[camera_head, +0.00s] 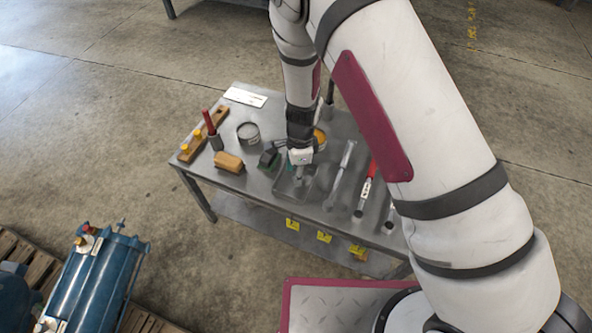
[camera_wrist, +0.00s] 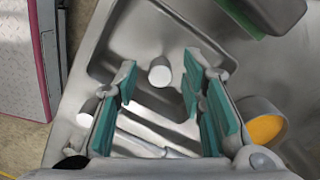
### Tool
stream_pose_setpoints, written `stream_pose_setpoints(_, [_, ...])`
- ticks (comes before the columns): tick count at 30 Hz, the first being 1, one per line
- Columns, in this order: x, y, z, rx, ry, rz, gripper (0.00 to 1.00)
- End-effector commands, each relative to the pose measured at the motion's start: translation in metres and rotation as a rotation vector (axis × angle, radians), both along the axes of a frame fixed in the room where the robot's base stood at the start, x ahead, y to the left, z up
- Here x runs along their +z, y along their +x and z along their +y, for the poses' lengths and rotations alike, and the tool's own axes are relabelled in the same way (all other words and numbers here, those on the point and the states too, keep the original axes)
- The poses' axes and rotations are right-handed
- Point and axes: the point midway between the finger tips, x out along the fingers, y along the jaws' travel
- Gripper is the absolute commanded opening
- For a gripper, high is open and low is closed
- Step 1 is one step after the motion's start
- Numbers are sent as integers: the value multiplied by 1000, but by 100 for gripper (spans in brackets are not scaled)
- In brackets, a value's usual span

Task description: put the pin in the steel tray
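The steel tray (camera_head: 283,191) is a shallow grey tray near the table's front edge. In the wrist view its floor (camera_wrist: 140,35) lies below my gripper. A short grey cylinder with a pale round end, which looks like the pin (camera_wrist: 160,76), is within the tray's outline in the wrist view, between my fingers in the picture. I cannot tell whether it touches the tray floor. My gripper (camera_wrist: 157,88) is open, its teal pads apart with gaps on both sides of the pin. In the head view my gripper (camera_head: 299,172) is over the tray, and the pin cannot be made out.
A green-and-black object (camera_head: 269,157) and a can with orange-yellow contents (camera_head: 318,138) stand close by the tray. Long tools, one with a red handle (camera_head: 366,187), lie to the right. A tan brush-like block (camera_head: 228,162) and a grey tin (camera_head: 248,133) are left.

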Motion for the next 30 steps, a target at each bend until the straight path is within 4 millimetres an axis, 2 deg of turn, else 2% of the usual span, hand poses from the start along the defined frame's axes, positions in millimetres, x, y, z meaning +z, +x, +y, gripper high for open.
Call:
stream_pose_setpoints(8, [6, 0, 0, 0, 0, -1, 37])
stream_pose_setpoints(11, [19, 1, 0, 1, 1, -4, 37])
stream_pose_setpoints(21, [87, 3, -5, 1, 2, -3, 37])
stream_pose_setpoints(25, [107, 3, -6, 0, 0, -2, 37])
stream_pose_setpoints(30, [120, 4, -7, 1, 0, -1, 37])
